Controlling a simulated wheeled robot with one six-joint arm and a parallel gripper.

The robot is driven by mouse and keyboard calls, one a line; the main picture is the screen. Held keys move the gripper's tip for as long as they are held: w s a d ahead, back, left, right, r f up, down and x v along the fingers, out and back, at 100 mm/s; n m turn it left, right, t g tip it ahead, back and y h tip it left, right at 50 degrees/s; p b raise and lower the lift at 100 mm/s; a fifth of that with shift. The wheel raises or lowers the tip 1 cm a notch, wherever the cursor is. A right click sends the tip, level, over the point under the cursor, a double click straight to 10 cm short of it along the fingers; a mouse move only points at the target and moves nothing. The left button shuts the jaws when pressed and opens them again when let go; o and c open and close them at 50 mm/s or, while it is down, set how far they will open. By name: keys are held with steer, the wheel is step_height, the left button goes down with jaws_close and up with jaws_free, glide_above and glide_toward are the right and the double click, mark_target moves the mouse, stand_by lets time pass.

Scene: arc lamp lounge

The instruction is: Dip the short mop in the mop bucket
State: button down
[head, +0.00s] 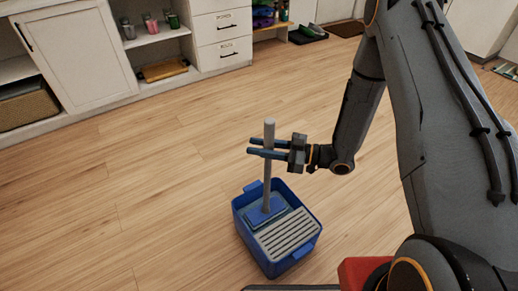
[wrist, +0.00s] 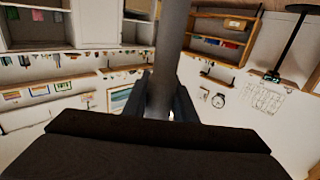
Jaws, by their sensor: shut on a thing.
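The short mop has a grey upright handle (head: 269,140) and a blue head (head: 266,209). Its head is inside the blue mop bucket (head: 304,262), in the compartment beside the pale slatted wringer (head: 287,234). The head's underside is hidden, so I cannot tell what it touches. My gripper (head: 268,148) is shut on the handle, a little below its top, with blue fingers on either side. In the wrist view, the handle (wrist: 171,50) rises between the fingers (wrist: 168,98).
The bucket stands on an open wooden floor (head: 140,215). White cabinets (head: 82,55) with shelves and drawers line the back. A dark mat (head: 306,37) lies at the back right. My arm covers the right side.

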step_height(320, 180, up, 12)
steer(key=p, duration=0.8)
steer(key=shift+r+p, duration=0.2)
steer(key=shift+p, duration=0.2)
steer(key=shift+r, duration=0.1)
stand_by(0.6)
step_height(320, 180, up, 4)
steer(key=p, duration=0.3)
steer(key=shift+w, duration=0.1)
